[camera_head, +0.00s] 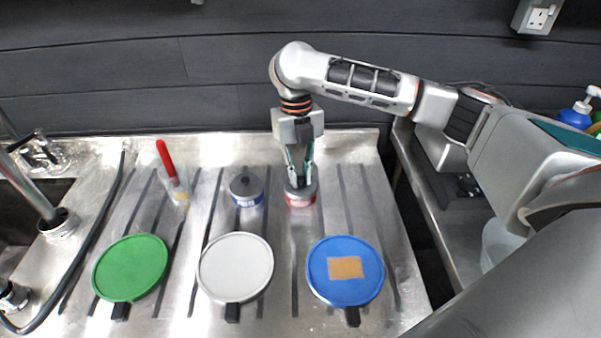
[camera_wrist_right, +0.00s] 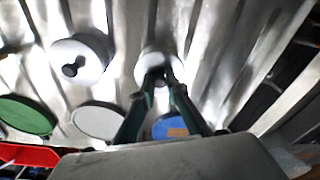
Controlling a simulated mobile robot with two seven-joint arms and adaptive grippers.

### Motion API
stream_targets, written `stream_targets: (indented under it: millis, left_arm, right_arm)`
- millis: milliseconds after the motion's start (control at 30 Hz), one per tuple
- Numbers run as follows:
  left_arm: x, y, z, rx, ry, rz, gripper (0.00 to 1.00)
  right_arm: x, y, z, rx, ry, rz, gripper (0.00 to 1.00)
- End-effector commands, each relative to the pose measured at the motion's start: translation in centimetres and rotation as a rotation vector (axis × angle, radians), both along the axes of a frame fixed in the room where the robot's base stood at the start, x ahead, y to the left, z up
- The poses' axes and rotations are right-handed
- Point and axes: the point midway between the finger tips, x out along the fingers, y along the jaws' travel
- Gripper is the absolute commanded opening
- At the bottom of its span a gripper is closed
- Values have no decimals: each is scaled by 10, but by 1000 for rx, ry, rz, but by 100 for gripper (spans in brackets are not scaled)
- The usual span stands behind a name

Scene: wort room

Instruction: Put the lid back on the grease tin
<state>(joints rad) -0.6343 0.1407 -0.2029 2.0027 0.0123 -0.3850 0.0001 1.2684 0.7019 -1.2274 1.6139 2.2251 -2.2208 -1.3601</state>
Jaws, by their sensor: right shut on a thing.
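A tin with a red label (camera_head: 301,200) stands upright on the ribbed metal draining board, directly below my right gripper (camera_head: 298,184). The right gripper points straight down and is shut on what looks like the dark knob of a grey lid at the tin's top. In the right wrist view my fingertips (camera_wrist_right: 160,80) meet at this knob, over the pale round top (camera_wrist_right: 152,62). The fingers hide part of it, and I cannot tell whether the lid is fully seated. A second tin with a blue label (camera_head: 247,196) and dark knob stands to the left. My left gripper is not in view.
A green disc (camera_head: 130,268), a white disc (camera_head: 236,267) and a blue disc (camera_head: 345,285) with a tan patch lie in front. A red-handled tool (camera_head: 167,160) stands in a clear container at left. A tap (camera_head: 35,190) and hose border the board's left side.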

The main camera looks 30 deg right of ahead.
Motion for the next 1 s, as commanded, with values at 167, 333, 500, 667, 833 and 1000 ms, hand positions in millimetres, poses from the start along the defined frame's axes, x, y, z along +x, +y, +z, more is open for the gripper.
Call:
stream_targets:
  millis: [167,333,500,667,833,1000]
  left_arm:
    - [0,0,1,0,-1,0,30]
    - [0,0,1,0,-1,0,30]
    - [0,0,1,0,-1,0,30]
    - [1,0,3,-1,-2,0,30]
    - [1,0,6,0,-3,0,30]
    - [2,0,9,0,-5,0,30]
  right_arm:
    - [0,0,0,0,0,0,0]
    - [0,0,0,0,0,0,0]
    - [0,0,0,0,0,0,0]
    - [0,0,0,0,0,0,0]
    - [0,0,1,0,0,0,0]
    - [0,0,0,-1,0,0,0]
